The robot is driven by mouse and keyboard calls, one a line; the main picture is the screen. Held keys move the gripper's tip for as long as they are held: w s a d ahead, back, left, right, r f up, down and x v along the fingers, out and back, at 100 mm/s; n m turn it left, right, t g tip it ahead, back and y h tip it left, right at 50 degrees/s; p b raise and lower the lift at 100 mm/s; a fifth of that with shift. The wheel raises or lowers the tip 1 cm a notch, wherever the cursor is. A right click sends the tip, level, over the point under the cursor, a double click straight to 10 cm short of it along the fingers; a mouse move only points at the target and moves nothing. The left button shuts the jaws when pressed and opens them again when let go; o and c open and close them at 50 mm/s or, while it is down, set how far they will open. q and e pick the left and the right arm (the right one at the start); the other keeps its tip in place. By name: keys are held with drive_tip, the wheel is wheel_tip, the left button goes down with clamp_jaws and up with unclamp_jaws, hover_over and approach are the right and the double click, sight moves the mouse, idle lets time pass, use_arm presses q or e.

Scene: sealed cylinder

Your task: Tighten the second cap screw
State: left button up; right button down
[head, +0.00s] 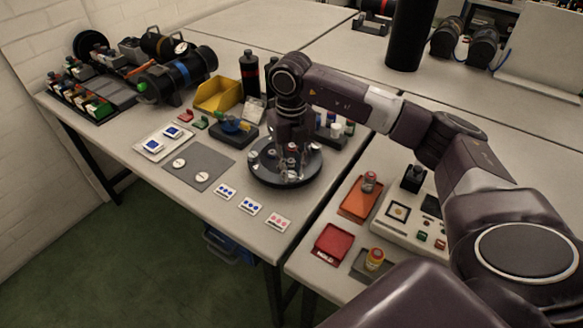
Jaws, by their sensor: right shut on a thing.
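A round dark fixture (259,178) stands near the front of the table, with small upright pale and metallic parts on its top. My right gripper (291,163) points down over the right half of this fixture, its fingers low among those parts. It is shut on a small part that looks like a cap screw; the fingers mostly hide it. A pale-topped part (268,154) stands to the left of the fingers on the fixture. How far any screw is seated is too small to tell. My left gripper is not in view.
A grey mat (199,179) with two white discs and several dotted cards (250,206) lie left and in front. A yellow bin (217,94) and black bottle (249,74) stand behind. On the right table are an orange tray (356,207) and red tray (332,243).

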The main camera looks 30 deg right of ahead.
sight(291, 174)
drive_tip(key=shift+w+r+m, duration=0.25)
drive_tip(key=shift+r+m, duration=0.05)
drive_tip(key=shift+m, duration=0.2)
drive_tip(key=c, duration=2)
unclamp_jaws()
drive_tip(key=shift+o, duration=1.3)
drive_tip(key=shift+s, duration=0.1)
drive_tip(key=shift+s+f, duration=0.1)
drive_tip(key=shift+f, duration=0.05)
wheel_tip(291, 174, up, 12)
drive_tip(key=shift+f, duration=0.1)
